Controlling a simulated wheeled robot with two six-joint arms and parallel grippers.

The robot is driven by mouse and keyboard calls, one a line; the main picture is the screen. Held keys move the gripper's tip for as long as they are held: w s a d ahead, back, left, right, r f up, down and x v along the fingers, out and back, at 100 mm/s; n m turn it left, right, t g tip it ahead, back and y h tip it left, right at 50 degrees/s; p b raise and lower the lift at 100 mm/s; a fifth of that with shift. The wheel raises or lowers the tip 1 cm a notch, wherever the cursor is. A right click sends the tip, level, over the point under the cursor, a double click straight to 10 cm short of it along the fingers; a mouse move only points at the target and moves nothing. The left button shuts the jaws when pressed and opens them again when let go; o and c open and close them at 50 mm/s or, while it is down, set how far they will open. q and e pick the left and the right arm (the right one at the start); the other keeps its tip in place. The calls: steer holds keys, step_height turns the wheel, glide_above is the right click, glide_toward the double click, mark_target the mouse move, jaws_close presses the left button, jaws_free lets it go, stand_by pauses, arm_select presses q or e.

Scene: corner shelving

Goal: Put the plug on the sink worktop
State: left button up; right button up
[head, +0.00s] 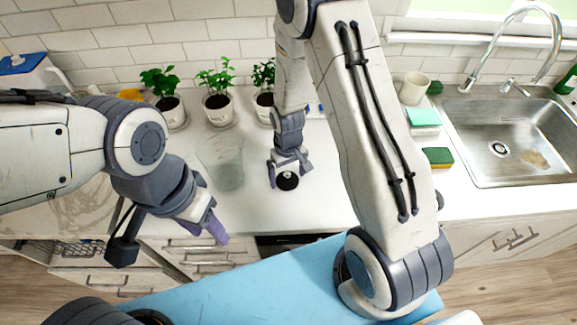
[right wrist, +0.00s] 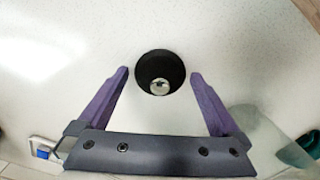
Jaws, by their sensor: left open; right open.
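The plug (head: 287,181) is a round black disc with a small shiny metal knob on top. It lies flat on the white sink worktop (head: 330,205). My right gripper (head: 288,174) is open and points down over it. In the right wrist view the plug (right wrist: 160,73) shows just beyond and between the two purple fingertips (right wrist: 160,72), with clear gaps on both sides. I cannot tell whether any finger touches the worktop. My left gripper (head: 219,228) is open and empty, at the worktop's front edge on the left.
A clear glass vessel (head: 222,165) stands left of the plug. Potted plants (head: 218,106) line the wall. A mug (head: 414,88), sponges (head: 437,158) and the steel sink (head: 515,135) with its tap lie to the right. Worktop between glass and sponges is mostly free.

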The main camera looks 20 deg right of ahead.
mark_target(288, 175)
steer(key=shift+r, duration=0.5)
step_height(288, 175, up, 11)
steer(key=b, duration=0.2)
steer(key=s+a+r+n, duration=0.2)
steer(key=s+a+r, duration=0.2)
steer(key=s, duration=0.6)
steer(key=s+a+r+n+y, duration=0.1)
steer(key=s+a+r+n, duration=0.2)
steer(key=s, duration=0.7)
steer(key=a+r, duration=0.2)
steer(key=a, duration=0.2)
steer(key=shift+s+n, duration=0.3)
